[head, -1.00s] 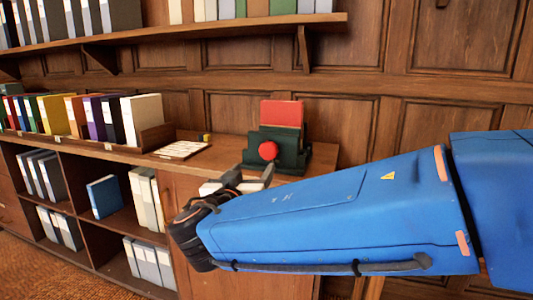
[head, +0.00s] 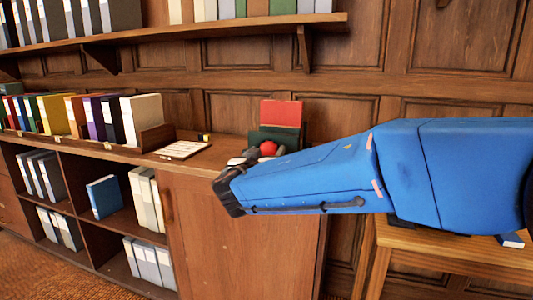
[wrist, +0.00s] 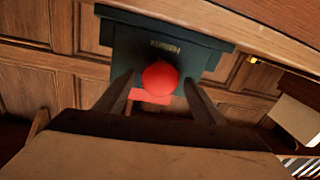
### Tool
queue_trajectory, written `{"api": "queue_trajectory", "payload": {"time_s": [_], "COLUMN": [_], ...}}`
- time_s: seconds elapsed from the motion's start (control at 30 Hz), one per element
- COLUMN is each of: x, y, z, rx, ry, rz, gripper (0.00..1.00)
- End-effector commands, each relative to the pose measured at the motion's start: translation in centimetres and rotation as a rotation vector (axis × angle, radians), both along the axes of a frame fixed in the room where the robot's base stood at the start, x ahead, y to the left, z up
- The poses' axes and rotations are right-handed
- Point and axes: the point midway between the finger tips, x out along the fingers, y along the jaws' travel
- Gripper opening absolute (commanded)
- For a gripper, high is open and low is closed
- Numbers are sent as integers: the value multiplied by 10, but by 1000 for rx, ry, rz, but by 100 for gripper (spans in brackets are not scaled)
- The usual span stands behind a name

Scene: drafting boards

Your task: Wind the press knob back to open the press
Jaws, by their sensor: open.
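The press is a dark green block (head: 290,134) on the counter top, with a red panel standing upright in it. Its round red knob (head: 268,148) faces me. The knob also shows in the wrist view (wrist: 160,77), in front of the green body (wrist: 200,50). My gripper (head: 264,156) is at the knob, and my arm hides the lower part of the press. In the wrist view my gripper (wrist: 157,90) is open, with one finger on each side of the knob. I cannot tell whether the fingers touch it.
A white sheet or card (head: 182,149) lies on the counter (head: 215,158) left of the press. A row of coloured binders (head: 100,115) stands farther left. A shelf (head: 200,29) runs above. A wooden table (head: 450,238) is at the lower right.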

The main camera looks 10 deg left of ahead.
Motion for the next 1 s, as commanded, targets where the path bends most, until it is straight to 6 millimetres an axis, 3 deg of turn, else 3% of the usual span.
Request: {"api": "queue_trajectory", "payload": {"time_s": [0.3, 0.47, 0.5, 1.0], "x": [2, 2, 2, 2], "y": [0, 0, 0, 0], "z": [0, 0, 0, 0], "rx": [0, 0, 0, -125], "ry": [0, 0, 0, 10], "rz": [0, 0, 0, 0], "gripper": [62, 24, 22, 22]}}
